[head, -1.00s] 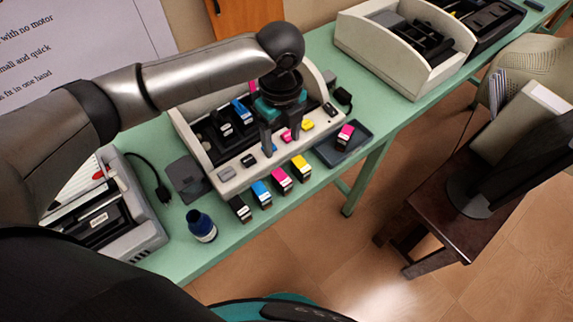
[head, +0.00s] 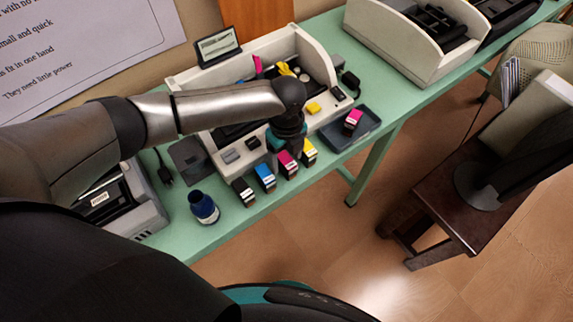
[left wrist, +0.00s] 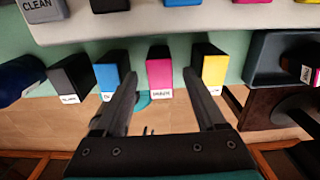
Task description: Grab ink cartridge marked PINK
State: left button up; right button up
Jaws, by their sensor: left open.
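A row of small cartridges stands on the green table in front of a pale printer. The pink cartridge (head: 287,165) is third from the left, between a blue one (head: 264,177) and a yellow one (head: 309,152). In the left wrist view the pink cartridge (left wrist: 159,69) has a small white label too blurred to read surely. My left gripper (left wrist: 158,82) is open and empty, its fingertips on either side of the pink cartridge in the picture. In the head view my left gripper (head: 288,142) is just above and behind it. My right gripper is not in view.
Another pink cartridge (head: 353,118) lies in a dark tray (head: 368,131) to the right. A black cartridge (head: 243,192) and a blue bottle (head: 203,207) stand to the left. The pale printer (head: 214,142) is behind the row; the table's front edge is close before it.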

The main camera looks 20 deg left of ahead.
pick_arm(q)
jog(key=shift+f, duration=0.45)
jog(key=shift+c, duration=0.2)
grip_shut()
